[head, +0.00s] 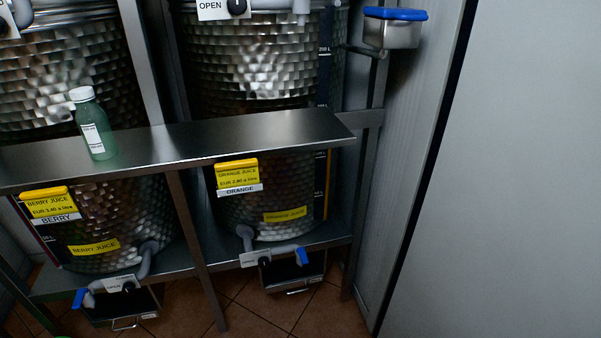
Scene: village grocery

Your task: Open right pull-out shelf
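Low in the head view, a dark pull-out shelf (309,270) with a small metal handle (297,291) sits under the tap of the orange juice tank (270,193). It appears to be the right one of two. A similar dark pull-out shelf (138,305) sits at the lower left, under the berry juice tap. How far either is pulled out is hard to tell from this angle. Neither of my grippers is in view.
A steel ledge (240,138) crosses in front of the tanks and holds a green bottle (95,125) with a white cap. A steel container with a blue rim (392,30) hangs at the upper right. A pale wall (520,190) bounds the right side. Tiled floor (250,315) shows below.

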